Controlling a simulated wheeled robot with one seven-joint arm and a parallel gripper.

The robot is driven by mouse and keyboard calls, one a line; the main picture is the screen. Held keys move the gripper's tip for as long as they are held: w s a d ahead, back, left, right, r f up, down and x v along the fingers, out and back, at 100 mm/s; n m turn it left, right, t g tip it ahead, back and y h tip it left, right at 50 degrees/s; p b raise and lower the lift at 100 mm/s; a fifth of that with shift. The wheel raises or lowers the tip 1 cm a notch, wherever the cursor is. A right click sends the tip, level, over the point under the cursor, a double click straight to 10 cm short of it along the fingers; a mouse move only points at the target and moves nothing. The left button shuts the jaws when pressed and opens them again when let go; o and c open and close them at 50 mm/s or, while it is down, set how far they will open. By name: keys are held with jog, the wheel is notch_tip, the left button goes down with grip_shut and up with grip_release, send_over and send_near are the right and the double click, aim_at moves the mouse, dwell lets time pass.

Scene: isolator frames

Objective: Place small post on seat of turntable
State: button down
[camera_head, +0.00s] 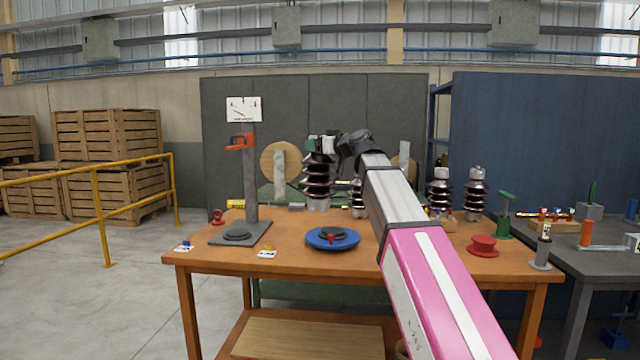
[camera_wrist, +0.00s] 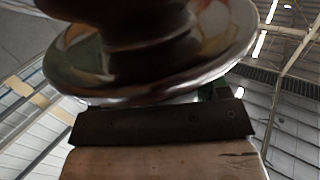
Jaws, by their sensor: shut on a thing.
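The held small post (camera_head: 317,178) is a dark brown ribbed insulator with a pale foot. It hangs upright, above or behind the turntable in the head view. My gripper (camera_head: 331,146) is shut on it near its top; the fingertips are partly hidden. In the wrist view a glossy rib of the post (camera_wrist: 150,85) fills the upper part, very close. The turntable (camera_head: 314,241) is a blue disc on the bench. Its dark round seat (camera_head: 332,231) is bare, with a small red part at its front. The gap between foot and seat is hard to judge.
Another post (camera_head: 357,198) stands behind my arm; two more (camera_head: 440,192) (camera_head: 475,195) stand right. A grey stand (camera_head: 251,180) with an orange clamp rises left of the turntable. A red spool (camera_head: 484,246) lies right. The wooden bench (camera_head: 300,262) is clear in front.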

jog(key=w+d+f, duration=0.4)
jog(key=w+f, duration=0.5)
jog(key=f, duration=0.1)
jog(key=shift+w+d, duration=0.25)
jog(key=shift+w, duration=0.05)
dwell(0.4)
jog(key=shift+f, duration=0.15)
jog(key=shift+c, duration=0.6)
grip_release()
jog(key=shift+f, duration=0.15)
jog(key=v, duration=1.2)
jog(key=shift+r, duration=0.2)
